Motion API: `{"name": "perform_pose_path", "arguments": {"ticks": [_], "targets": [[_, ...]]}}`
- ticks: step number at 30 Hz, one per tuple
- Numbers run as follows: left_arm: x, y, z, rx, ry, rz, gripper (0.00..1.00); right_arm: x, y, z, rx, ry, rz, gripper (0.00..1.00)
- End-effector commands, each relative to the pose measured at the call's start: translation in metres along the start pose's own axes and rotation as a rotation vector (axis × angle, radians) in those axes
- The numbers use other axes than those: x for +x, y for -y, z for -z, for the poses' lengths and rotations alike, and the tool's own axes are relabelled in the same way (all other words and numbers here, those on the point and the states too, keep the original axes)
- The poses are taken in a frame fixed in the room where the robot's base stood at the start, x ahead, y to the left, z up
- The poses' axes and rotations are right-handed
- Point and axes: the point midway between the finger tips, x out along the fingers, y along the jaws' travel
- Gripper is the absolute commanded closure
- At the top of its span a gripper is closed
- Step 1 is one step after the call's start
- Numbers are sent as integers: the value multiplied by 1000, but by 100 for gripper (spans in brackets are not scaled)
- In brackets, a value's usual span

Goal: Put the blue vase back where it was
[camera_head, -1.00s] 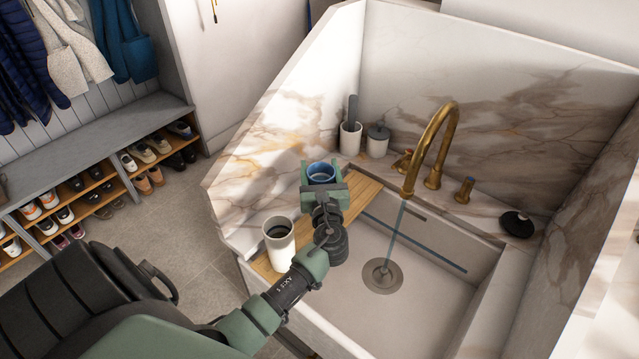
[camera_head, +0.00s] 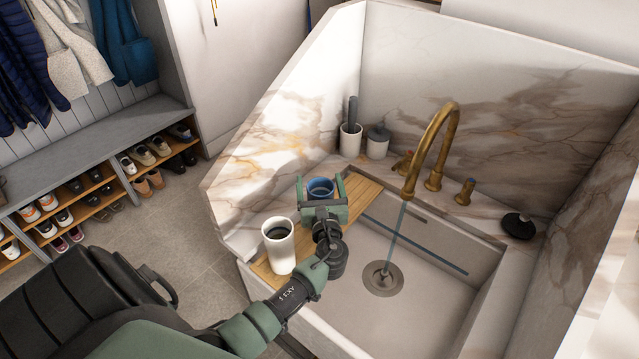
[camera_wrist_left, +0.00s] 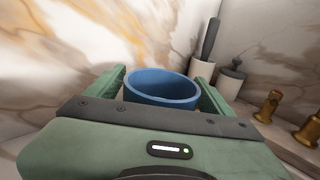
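The blue vase (camera_head: 320,192) is a short, round, open-topped cup shape over the wooden board (camera_head: 362,194). My left gripper (camera_head: 321,187) has a finger on each side of it, and the fingers look shut on it. In the left wrist view the blue vase (camera_wrist_left: 160,90) stands upright between the fingers, its rim showing above the gripper's palm. The gripper body hides its base, so I cannot tell whether it rests on the board. My right gripper is not in view.
A white cup (camera_head: 280,247) with dark contents stands on the board, left of my left gripper. Behind are a brush holder (camera_head: 350,140), a lidded jar (camera_head: 377,142) and a brass faucet (camera_head: 432,150) running into the sink (camera_head: 345,300). A black object (camera_head: 517,226) sits at the right.

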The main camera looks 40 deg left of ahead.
Motion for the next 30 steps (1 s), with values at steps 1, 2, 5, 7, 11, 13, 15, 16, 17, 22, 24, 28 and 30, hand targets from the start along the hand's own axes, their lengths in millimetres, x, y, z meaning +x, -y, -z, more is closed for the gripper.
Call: {"name": "perform_pose_path", "arguments": {"ticks": [1, 2, 5, 7, 11, 13, 15, 16, 17, 22, 24, 28, 30], "targets": [[0, 0, 0, 0, 0, 0, 18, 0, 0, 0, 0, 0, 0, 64], [0, 0, 0, 0, 0, 0, 18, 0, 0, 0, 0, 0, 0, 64], [0, 0, 0, 0, 0, 0, 18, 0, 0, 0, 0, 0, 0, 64], [0, 0, -2, 0, 0, 0, 18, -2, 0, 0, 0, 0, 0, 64], [-11, 0, 0, 1, -2, 2, 18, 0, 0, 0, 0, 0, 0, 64], [-23, 0, 0, 0, -3, 2, 18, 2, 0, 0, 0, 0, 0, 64], [-38, 0, 0, -1, -3, 1, 18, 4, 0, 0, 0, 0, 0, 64], [-45, 0, 0, -1, -3, 2, 18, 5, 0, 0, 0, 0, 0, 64], [-52, 1, 0, -1, -3, 3, 18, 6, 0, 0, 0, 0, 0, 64], [-87, 0, 0, -2, -3, 2, 18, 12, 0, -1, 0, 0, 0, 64], [-99, 0, 0, -1, -2, 1, 18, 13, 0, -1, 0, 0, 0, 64], [-114, 0, -1, -1, -2, 1, 18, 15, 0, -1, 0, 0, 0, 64], [-118, 0, -2, -1, -1, 0, 18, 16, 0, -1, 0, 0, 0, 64]]}}
